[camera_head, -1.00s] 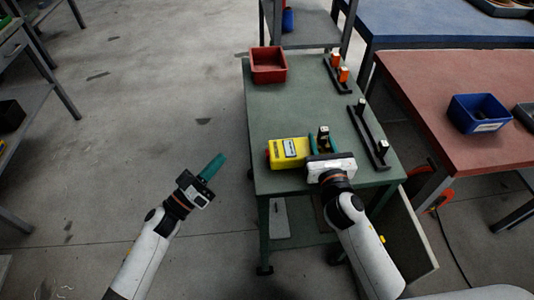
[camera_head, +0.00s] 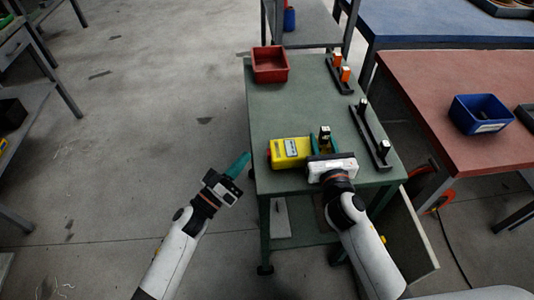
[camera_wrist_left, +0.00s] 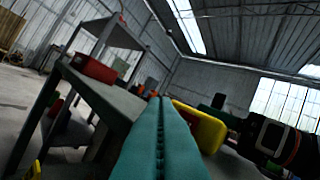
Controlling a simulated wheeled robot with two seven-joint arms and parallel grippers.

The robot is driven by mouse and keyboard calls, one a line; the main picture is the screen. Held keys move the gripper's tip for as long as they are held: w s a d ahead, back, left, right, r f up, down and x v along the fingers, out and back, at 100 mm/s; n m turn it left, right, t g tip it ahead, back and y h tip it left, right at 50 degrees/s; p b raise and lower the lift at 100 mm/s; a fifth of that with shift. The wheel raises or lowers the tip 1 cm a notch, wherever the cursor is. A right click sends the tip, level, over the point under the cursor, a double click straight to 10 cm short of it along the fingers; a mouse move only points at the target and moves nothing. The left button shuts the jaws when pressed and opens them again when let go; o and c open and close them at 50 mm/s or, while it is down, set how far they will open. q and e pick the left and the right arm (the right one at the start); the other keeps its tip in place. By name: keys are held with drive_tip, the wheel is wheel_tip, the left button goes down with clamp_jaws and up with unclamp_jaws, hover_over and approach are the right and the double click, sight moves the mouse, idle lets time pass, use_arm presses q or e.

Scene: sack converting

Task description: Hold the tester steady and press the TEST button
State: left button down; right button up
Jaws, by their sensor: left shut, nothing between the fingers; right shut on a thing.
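The yellow tester (camera_head: 291,152) lies on the green table near its front edge, with a pale label on its top face. It also shows in the left wrist view (camera_wrist_left: 203,128). My right gripper (camera_head: 325,145) is shut on the tester at its right end; the gripper body hides part of that end. My left gripper (camera_head: 240,162) is shut and empty, left of the table edge and apart from the tester. Its teal fingers (camera_wrist_left: 160,135) lie together in the left wrist view. I cannot make out the TEST button in these frames.
A red bin (camera_head: 270,77) stands at the back left of the green table (camera_head: 300,105). Black racks with orange pieces (camera_head: 345,74) and pale-topped pieces (camera_head: 384,147) line the right side. A red-topped table (camera_head: 430,90) holds a blue bin (camera_head: 481,113).

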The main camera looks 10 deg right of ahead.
sight(255, 165)
use_arm(q)
drive_tip(key=shift+d, duration=1.3)
drive_tip(key=shift+d, duration=0.1)
idle(1.0)
drive_tip(key=shift+d, duration=0.3)
